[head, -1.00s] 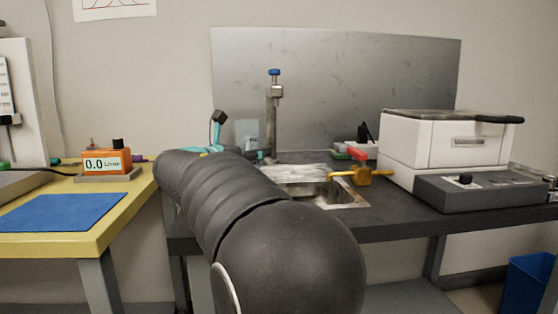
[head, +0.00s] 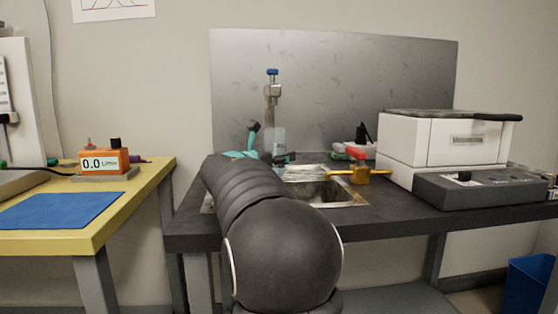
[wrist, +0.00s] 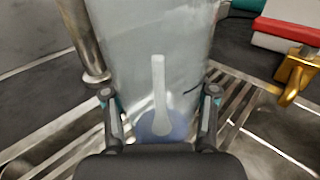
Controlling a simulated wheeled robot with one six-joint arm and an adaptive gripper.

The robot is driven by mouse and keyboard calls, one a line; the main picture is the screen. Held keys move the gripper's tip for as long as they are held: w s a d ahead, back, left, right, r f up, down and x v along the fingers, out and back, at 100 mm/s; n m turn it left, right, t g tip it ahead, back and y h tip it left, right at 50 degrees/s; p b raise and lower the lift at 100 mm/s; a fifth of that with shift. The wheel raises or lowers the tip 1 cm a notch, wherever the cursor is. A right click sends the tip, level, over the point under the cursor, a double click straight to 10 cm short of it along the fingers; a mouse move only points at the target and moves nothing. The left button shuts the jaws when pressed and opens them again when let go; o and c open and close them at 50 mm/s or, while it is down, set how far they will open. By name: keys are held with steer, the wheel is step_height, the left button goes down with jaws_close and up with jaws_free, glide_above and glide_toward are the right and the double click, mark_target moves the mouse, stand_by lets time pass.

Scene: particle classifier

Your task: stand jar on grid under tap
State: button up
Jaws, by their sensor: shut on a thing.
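A clear, pale jar (wrist: 150,45) stands between the two fingers of my gripper (wrist: 160,94), which is shut on it. In the head view the jar (head: 279,141) looks upright, in front of the tap's lower post. The tap (head: 272,92) is a metal post with a blue knob; a metal post (wrist: 86,45) shows left of the jar in the wrist view. The slatted metal grid (head: 308,173) lies over the sink, and its bars (wrist: 238,100) show on both sides of the jar. I cannot tell whether the jar's base touches the grid. My arm hides part of the grid.
A white box-shaped machine (head: 455,140) stands farther right. A yellow bench (head: 150,180) with an orange meter (head: 104,161) is at the left.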

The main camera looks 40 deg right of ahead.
steer(key=shift+f, duration=0.15)
steer(key=o, duration=1.2)
steer(key=shift+a, duration=0.15)
steer(key=v, duration=1.1)
steer(key=shift+s+a+p, duration=0.2)
steer(key=shift+a+p, duration=0.15)
